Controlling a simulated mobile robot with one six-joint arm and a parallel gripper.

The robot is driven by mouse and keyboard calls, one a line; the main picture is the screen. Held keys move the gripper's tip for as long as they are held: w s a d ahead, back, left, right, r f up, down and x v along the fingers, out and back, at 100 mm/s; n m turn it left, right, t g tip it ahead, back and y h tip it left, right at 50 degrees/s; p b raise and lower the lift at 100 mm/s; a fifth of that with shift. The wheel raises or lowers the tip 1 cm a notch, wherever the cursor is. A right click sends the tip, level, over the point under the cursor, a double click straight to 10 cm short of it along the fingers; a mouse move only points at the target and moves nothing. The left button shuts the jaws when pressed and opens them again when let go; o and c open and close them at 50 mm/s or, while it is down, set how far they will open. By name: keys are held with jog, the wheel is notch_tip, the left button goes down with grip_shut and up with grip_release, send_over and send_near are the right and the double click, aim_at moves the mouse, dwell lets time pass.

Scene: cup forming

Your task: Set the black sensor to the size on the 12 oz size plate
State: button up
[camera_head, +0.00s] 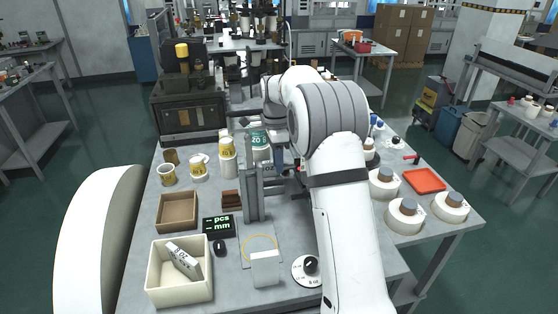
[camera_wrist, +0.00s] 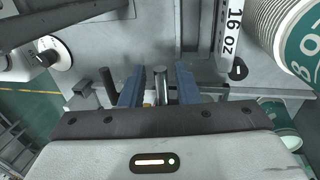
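My gripper shows in the wrist view (camera_wrist: 160,80), its two blue-grey fingers apart. A short metal post (camera_wrist: 160,92) stands between them in the picture, with gaps on both sides; I cannot tell its depth. In the head view my arm hides most of the gripper. A white plate marked 16 oz (camera_wrist: 231,30) is at the upper right of the wrist view. I cannot make out a plate that reads 12 oz. A black cylindrical part (camera_wrist: 108,85) is left of the fingers; I cannot tell whether it is the sensor. A grey upright fixture (camera_head: 254,192) stands left of my arm.
A display reading pcs and mm (camera_head: 219,226) and a black mouse-like object (camera_head: 219,248) stand near a cream bin (camera_head: 180,296). A dial (camera_head: 308,269) is at the front. Paper cups (camera_head: 228,160) stand behind; white round containers (camera_head: 405,216) and a red tray (camera_head: 425,180) are right.

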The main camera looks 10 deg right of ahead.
grip_shut()
dwell(0.3)
notch_tip(320, 180, up, 3)
jog(key=shift+f+p, duration=0.1)
jog(key=shift+p, duration=0.95)
jog(key=shift+f, duration=0.1)
jog(key=shift+o, duration=1)
grip_release()
jog(key=shift+d, duration=0.1)
